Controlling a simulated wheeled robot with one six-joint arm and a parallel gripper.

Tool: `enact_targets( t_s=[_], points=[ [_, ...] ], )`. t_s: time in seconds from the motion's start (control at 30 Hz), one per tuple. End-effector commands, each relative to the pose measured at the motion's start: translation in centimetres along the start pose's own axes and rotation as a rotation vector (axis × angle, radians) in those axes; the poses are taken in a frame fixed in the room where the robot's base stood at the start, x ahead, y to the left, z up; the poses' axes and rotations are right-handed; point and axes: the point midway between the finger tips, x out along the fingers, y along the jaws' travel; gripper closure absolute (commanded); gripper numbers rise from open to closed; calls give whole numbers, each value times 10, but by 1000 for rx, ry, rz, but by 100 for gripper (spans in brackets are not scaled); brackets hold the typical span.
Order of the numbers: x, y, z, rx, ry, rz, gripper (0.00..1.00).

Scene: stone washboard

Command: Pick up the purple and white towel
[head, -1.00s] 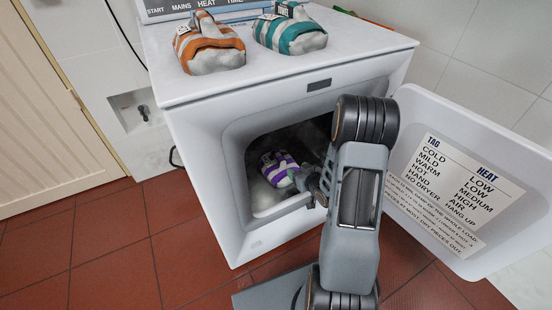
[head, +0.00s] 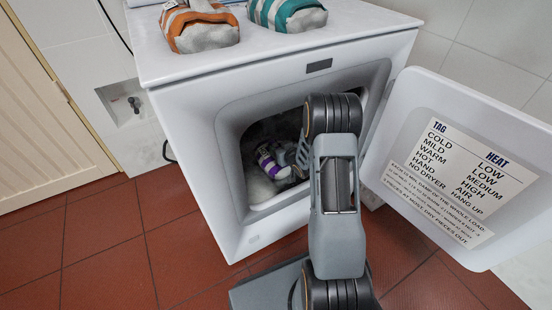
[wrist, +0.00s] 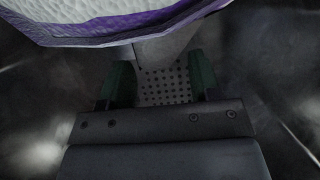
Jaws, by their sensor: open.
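The purple and white towel (head: 266,161) lies inside the open dryer (head: 215,180), in the drum. In the head view my gripper (head: 288,162) is inside the door opening, just right of the towel and covering part of it. In the wrist view the towel (wrist: 120,22) spans the top left as a white fold with a purple border. My gripper (wrist: 160,80) is open, its two dark green fingers below the towel's edge in that picture.
The dryer door (head: 465,165) stands open to the right, close to my arm. An orange and white towel (head: 200,28) and a teal and white towel (head: 288,14) lie on top of the dryer. The red tiled floor (head: 110,240) at left is clear.

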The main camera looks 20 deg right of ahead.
Motion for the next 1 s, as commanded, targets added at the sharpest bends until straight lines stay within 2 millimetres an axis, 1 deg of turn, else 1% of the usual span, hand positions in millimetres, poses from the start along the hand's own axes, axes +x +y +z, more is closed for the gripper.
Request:
enact_targets(
  t_s=[0.03, 0.2, 0.3, 0.5, 0.57, 1.0],
  points=[
    [9, -2, 4, -1, 0, -2, 43],
    [24, -1, 2, 0, 0, -1, 43],
    [28, -1, 1, 0, 0, -1, 43],
    [28, -1, 0, 0, 0, 0, 43],
    [28, -1, 0, 0, 0, -1, 47],
    [27, -1, 0, 0, 0, -1, 89]
  ],
)
